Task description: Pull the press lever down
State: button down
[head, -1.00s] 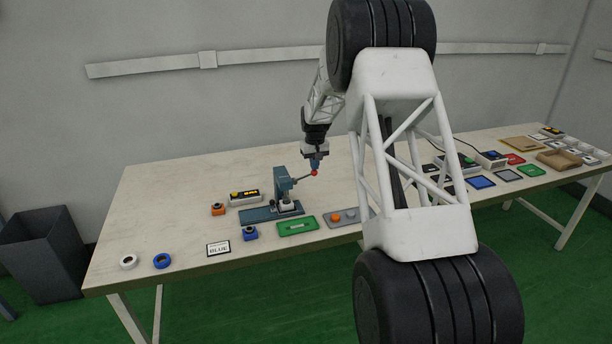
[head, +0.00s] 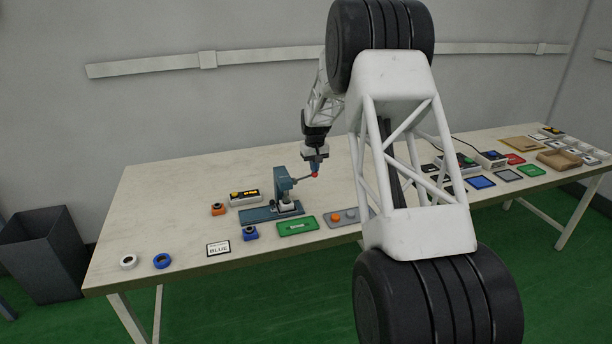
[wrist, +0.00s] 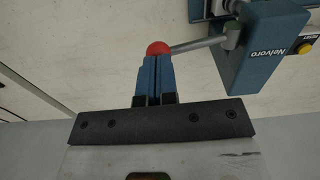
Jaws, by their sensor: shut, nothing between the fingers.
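The blue press (head: 283,187) stands on the table in the head view. Its metal lever (head: 304,178) sticks out to the right and ends in a red ball knob (head: 314,175). In the wrist view the press (wrist: 262,50), the lever (wrist: 198,44) and the red knob (wrist: 158,48) show close up. My gripper (head: 314,168) is shut and empty, with its blue fingers at the knob. In the wrist view the closed fingertips of my gripper (wrist: 157,62) overlap the knob's edge; whether they touch it I cannot tell.
The table (head: 170,190) is clear at the left rear.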

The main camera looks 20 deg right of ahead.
jog(key=shift+f, duration=1.7)
dwell(1.6)
jog(key=shift+r, duration=3.85)
jog(key=shift+s+a+r, duration=0.2)
jog(key=shift+s+r, duration=0.15)
jog(key=shift+r, duration=0.05)
jog(key=s+a+r, duration=0.4)
jog(key=s+r, duration=0.2)
jog(key=s, duration=0.4)
jog(key=s+a+r+t, duration=0.1)
jog(key=s+a+r, duration=0.2)
jog(key=s+r, duration=0.5)
jog(key=s+a+r, duration=0.4)
jog(key=s, duration=0.8)
jog(key=s+a+f, duration=0.2)
jog(key=s, duration=1.4)
jog(key=s+a+f+t, duration=0.1)
jog(key=s+a, duration=0.2)
jog(key=s, duration=1.3)
jog(key=shift+s+a+f+t, duration=0.3)
jog(key=shift+s+a+f, duration=0.05)
jog(key=shift+s+f, duration=0.05)
